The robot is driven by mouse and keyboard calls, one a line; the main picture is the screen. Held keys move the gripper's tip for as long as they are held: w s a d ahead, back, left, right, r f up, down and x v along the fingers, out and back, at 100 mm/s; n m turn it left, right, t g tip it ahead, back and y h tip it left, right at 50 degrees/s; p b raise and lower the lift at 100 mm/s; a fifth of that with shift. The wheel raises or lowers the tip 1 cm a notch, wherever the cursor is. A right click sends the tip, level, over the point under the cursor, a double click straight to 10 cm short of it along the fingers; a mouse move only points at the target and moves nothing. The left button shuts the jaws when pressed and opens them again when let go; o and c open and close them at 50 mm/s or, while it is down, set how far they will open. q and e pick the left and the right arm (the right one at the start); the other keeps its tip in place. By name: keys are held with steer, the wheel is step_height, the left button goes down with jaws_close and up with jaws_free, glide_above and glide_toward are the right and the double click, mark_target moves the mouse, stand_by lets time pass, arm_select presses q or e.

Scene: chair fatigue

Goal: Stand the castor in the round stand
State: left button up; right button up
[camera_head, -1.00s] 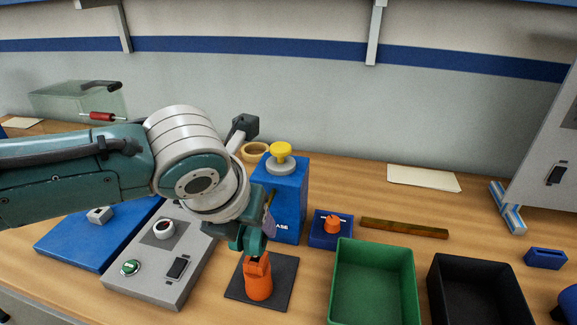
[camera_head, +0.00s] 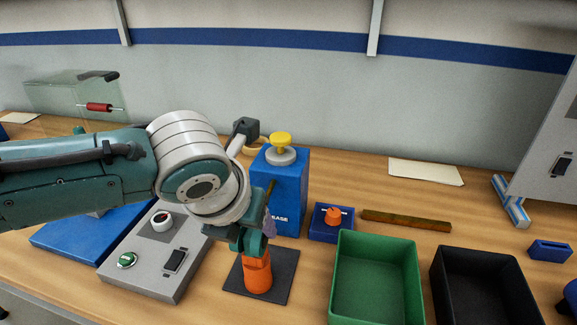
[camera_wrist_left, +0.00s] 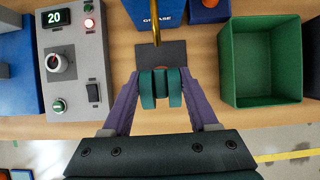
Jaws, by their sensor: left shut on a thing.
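My left gripper (camera_head: 250,243), with purple fingers and teal tips, is shut just above an orange round upright piece (camera_head: 258,277), which I take for the round stand. It stands on a dark square mat (camera_head: 284,270). The castor is between the fingertips and mostly hidden by them; I cannot tell where it ends and the orange piece begins, or how deep it sits. In the left wrist view the fingertips (camera_wrist_left: 161,88) are together over the mat's near edge, with a sliver of orange beyond them. My right gripper is out of view.
A blue grease box (camera_head: 291,185) with a yellow knob stands close behind the gripper; a thin brass rod (camera_wrist_left: 156,22) points toward the mat. A grey control panel (camera_head: 150,268) is at left, green (camera_head: 376,240) and black bins (camera_head: 484,252) at right.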

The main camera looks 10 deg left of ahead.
arm_select(q)
steer(key=o, duration=1.3)
steer(key=shift+f, duration=0.1)
steer(key=shift+o, duration=0.2)
steer(key=p+v, duration=0.1)
steer(key=v, duration=0.9)
steer(key=shift+p, duration=0.35)
